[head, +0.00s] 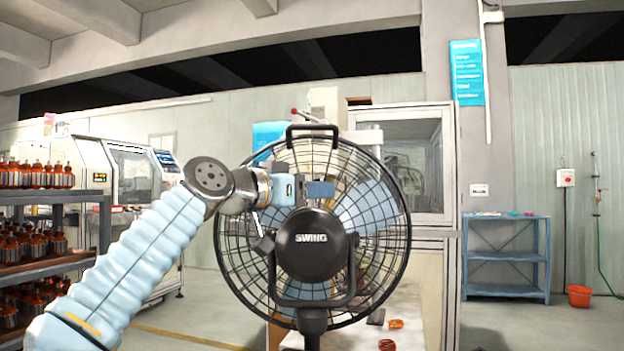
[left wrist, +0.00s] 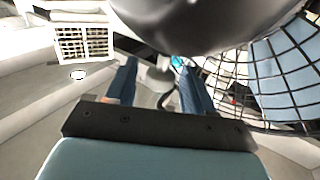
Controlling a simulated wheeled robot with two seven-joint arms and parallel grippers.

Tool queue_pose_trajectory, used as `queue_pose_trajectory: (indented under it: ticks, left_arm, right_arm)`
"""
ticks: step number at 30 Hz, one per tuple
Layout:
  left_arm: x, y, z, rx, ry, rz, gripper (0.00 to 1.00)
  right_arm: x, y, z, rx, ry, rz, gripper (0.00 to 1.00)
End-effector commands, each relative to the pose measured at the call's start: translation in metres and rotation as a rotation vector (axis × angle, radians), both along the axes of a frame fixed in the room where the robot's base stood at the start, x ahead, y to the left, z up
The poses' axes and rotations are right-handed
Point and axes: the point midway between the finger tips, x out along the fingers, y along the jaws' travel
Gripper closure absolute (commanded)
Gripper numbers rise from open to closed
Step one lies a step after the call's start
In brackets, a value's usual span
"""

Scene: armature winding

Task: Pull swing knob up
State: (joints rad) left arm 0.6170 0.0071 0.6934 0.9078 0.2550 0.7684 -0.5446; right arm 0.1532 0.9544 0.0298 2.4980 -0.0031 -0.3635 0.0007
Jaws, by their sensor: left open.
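A large black fan stands in the middle of the head view, its round motor housing (head: 313,243) marked "SWING" facing me. My left gripper (head: 318,189) is just above this housing, in front of the wire cage. In the left wrist view the housing (left wrist: 200,22) fills the top as a dark rounded shape. A small grey knob-like part (left wrist: 160,78) sits below its edge, in line with the gap between the two blue fingers of my left gripper (left wrist: 158,85). The fingers are apart; contact with the knob cannot be told. The knob is hidden in the head view. My right gripper is not in view.
The fan's wire cage (head: 228,205) and top handle (head: 312,128) are close around my left gripper. A shelf (head: 50,262) of orange-brown parts stands at the left. A blue rack (head: 505,256) and an orange bucket (head: 579,296) stand at the right, with open floor in front.

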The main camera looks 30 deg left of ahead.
Motion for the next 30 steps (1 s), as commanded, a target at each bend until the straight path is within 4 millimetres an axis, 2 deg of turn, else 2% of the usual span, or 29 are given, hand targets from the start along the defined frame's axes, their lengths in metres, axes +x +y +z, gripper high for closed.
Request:
queue_pose_trajectory:
  ticks: [10,20,30]
  left_arm:
    - [0.0045,-0.0013,-0.0003,-0.001,-0.002,0.001,0.47]
    - [0.0043,-0.0012,-0.0002,0.0,-0.001,0.001,0.98]
    - [0.0043,-0.0021,-0.0031,-0.001,-0.002,-0.002,1.0]
  right_arm:
    - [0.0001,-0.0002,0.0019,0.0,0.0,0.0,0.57]
    - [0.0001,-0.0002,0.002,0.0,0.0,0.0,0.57]
    - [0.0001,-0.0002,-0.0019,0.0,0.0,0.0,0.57]
